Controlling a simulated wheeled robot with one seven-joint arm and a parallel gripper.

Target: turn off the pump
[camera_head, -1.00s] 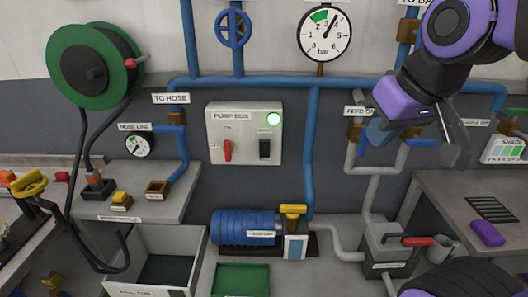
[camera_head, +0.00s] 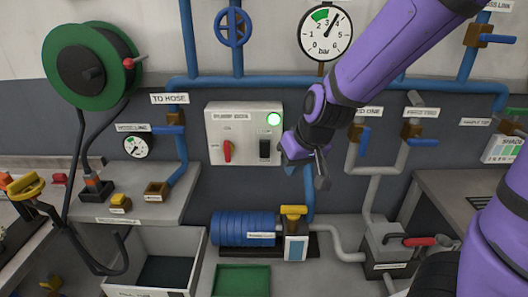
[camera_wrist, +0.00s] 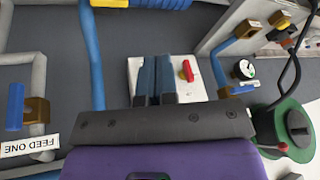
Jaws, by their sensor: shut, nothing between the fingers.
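The pump box (camera_head: 213,119) is a white wall box with a lit green lamp (camera_head: 274,119). A red switch handle (camera_head: 227,151) hangs on its left half and a dark switch (camera_head: 265,148) sits on its right half. My gripper (camera_head: 290,165) is just right of the box, near the dark switch; whether it touches the box I cannot tell. In the wrist view its blue fingers (camera_wrist: 155,75) are together and empty, in front of the box (camera_wrist: 134,73), and hide the dark switch. The red switch (camera_wrist: 187,70) shows beside them. The blue pump (camera_head: 242,228) stands below.
The pressure gauge (camera_head: 325,33) reads between 3 and 4 bar. A blue pipe (camera_head: 312,200) runs down right of the box. Feed valves (camera_head: 362,132) are to the right. A hose reel (camera_head: 92,74) and a shelf (camera_head: 130,205) are on the left.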

